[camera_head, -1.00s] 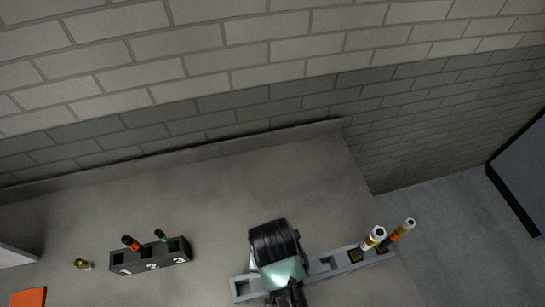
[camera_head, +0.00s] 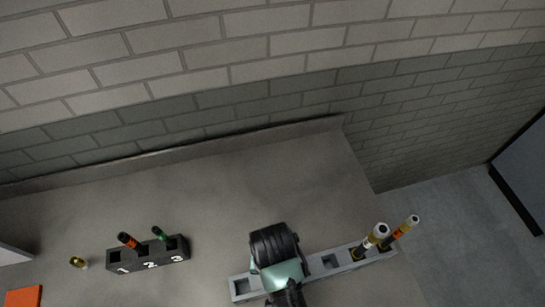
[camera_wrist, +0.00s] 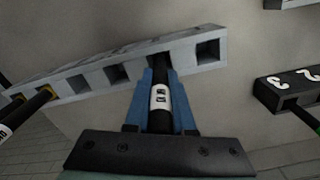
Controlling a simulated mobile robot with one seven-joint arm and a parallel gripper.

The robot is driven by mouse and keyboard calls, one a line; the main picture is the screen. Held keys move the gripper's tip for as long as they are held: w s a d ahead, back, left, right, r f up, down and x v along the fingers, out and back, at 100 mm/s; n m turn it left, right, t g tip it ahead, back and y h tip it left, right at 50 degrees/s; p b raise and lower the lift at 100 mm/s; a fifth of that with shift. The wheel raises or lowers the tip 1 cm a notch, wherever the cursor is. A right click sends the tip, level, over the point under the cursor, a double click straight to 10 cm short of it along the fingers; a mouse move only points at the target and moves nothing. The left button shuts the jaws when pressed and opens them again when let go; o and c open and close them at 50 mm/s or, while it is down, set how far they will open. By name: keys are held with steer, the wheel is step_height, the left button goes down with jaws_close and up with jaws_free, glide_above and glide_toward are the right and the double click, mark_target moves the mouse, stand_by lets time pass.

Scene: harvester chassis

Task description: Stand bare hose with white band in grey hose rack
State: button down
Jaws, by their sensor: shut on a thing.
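My gripper (camera_wrist: 160,92) has its blue fingers shut on a black hose with a white band (camera_wrist: 159,98). The hose's far end meets a slot of the grey hose rack (camera_wrist: 125,57), second from the end nearer the black rack; how deep it sits is hard to tell. In the head view the grey rack (camera_head: 346,268) lies along the bench's front right, with my gripper (camera_head: 278,276) over its left part. There my arm hides the held hose and the fingertips.
Two hoses, one with a white end (camera_head: 376,236) and one with an orange band (camera_head: 402,231), stand tilted at the grey rack's right end. A black numbered rack (camera_head: 150,263) holds two hoses at left. A yellow fitting (camera_head: 78,262) and an orange object (camera_head: 24,297) lie further left.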

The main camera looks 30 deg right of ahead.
steer(key=shift+f, duration=0.35)
stand_by(0.3)
steer(key=c, duration=0.7)
jaws_free()
step_height(320, 180, up, 12)
steer(key=p, duration=0.3)
steer(key=shift+f+p, duration=0.2)
steer(key=shift+p, duration=0.2)
steer(key=shift+r+p, duration=0.7)
steer(key=shift+p, duration=0.05)
